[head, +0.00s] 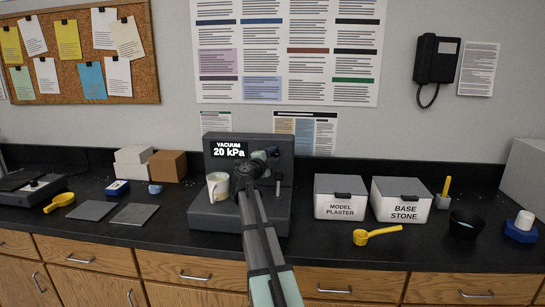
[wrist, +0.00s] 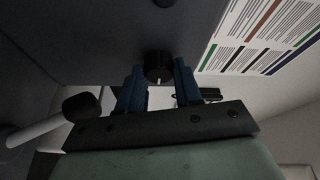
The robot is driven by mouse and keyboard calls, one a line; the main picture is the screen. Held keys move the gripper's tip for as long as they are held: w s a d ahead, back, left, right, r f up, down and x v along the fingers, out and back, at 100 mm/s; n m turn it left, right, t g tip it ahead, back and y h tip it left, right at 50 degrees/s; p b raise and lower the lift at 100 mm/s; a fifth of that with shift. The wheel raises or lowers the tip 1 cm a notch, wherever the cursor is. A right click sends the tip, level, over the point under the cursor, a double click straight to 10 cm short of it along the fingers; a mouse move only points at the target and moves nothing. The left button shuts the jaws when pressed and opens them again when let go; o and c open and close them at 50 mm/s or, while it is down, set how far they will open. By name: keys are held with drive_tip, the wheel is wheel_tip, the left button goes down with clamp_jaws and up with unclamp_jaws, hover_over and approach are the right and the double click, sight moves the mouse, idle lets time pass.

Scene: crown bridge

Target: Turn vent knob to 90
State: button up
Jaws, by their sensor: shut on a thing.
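The vacuum machine (head: 222,165) stands on the bench and its display (head: 229,150) reads VACUUM 20 kPa. The vent knob (wrist: 158,66) is a dark round knob with a small white mark, seen in the wrist view on the machine's dark face. My gripper (wrist: 158,80) is shut on the knob, with one blue finger on each side of it. In the head view my gripper (head: 262,160) is at the machine's front, right of the display, and my arm hides the knob there.
A cup (head: 218,186) stands on the machine's base, left of my arm. A lever with a dark ball end (wrist: 82,107) is close to my gripper.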

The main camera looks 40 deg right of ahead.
drive_tip(key=shift+s, duration=0.1)
drive_tip(key=o, duration=1)
drive_tip(key=v, duration=1.3)
drive_tip(key=shift+s+a, duration=0.15)
drive_tip(key=shift+a, duration=0.2)
